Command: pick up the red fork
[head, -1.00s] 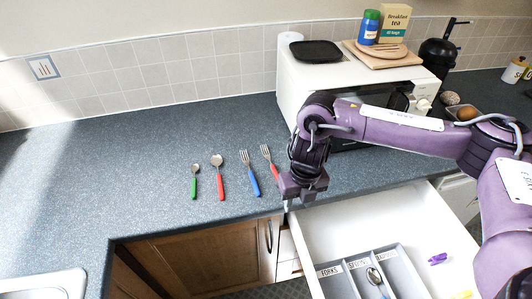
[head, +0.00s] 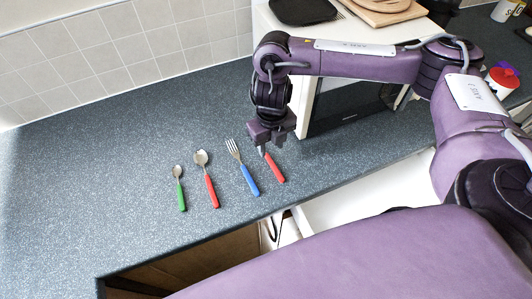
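The red fork (head: 275,168) lies on the dark speckled counter (head: 120,160), at the right end of a row of cutlery. Its red handle shows, pointing down and right. Its metal head is hidden by my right gripper (head: 266,150). The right gripper points down over the upper part of the fork, at the top of the handle. I cannot tell if it touches the fork, or how far its fingers are apart. My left gripper is not in view.
Left of the red fork lie a blue fork (head: 247,175), a red spoon (head: 208,180) and a small green spoon (head: 179,190). A microwave (head: 345,110) stands behind right. An open white drawer (head: 340,205) lies below the counter edge. The counter's left side is clear.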

